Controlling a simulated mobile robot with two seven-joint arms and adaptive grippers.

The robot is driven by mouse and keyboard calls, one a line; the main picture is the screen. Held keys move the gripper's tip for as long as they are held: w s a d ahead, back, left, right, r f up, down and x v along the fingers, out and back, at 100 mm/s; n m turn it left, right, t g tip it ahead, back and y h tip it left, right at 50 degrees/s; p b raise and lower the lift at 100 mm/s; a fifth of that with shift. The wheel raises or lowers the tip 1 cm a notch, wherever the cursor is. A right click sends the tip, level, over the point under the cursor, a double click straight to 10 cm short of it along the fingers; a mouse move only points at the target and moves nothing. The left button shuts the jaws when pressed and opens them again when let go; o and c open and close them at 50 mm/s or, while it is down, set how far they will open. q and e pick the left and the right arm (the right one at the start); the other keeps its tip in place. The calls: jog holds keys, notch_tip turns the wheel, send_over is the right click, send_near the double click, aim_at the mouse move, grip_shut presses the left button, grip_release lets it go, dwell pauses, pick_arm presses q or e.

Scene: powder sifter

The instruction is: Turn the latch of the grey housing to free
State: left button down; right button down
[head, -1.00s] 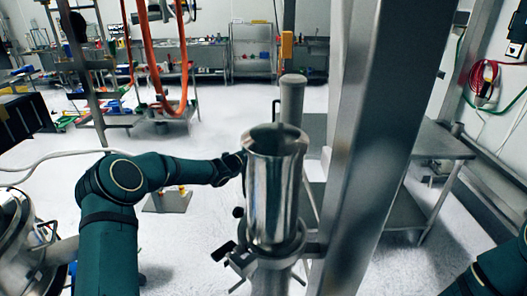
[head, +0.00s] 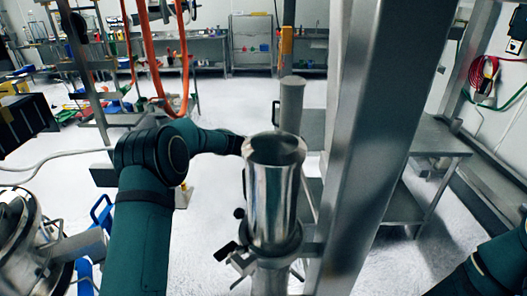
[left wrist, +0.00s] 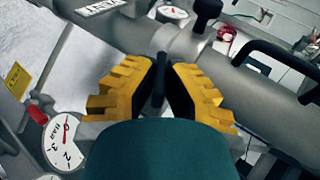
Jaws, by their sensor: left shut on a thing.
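In the left wrist view the two yellow fingers of my left gripper (left wrist: 160,72) are closed around a thin dark handle (left wrist: 158,92), which looks like the latch. The grey housing (left wrist: 190,55), a broad tube-like body, lies just beyond the fingertips. A dark knob (left wrist: 207,8) sticks up from it. In the head view a shiny steel cylinder (head: 270,195) stands upright in a collar, and the end of my left arm passes behind it, so that gripper is hidden there. My right gripper is out of view; only part of that arm shows at lower right.
A thick steel post (head: 360,150) stands right of the cylinder. A grey side table (head: 438,138) is behind it. Round dials, one gauge (left wrist: 62,140) at lower left, sit near the gripper. Open white floor (head: 225,105) lies behind.

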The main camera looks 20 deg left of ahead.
pick_arm(q)
jog(key=shift+r+g, duration=0.1)
jog(key=shift+g, duration=0.2)
jog(key=shift+d, duration=0.1)
jog(key=c, duration=1)
grip_release()
jog(key=shift+w, duration=0.1)
jog(key=shift+c, duration=0.2)
jog(key=v, duration=1.2)
jog(key=shift+d, duration=0.1)
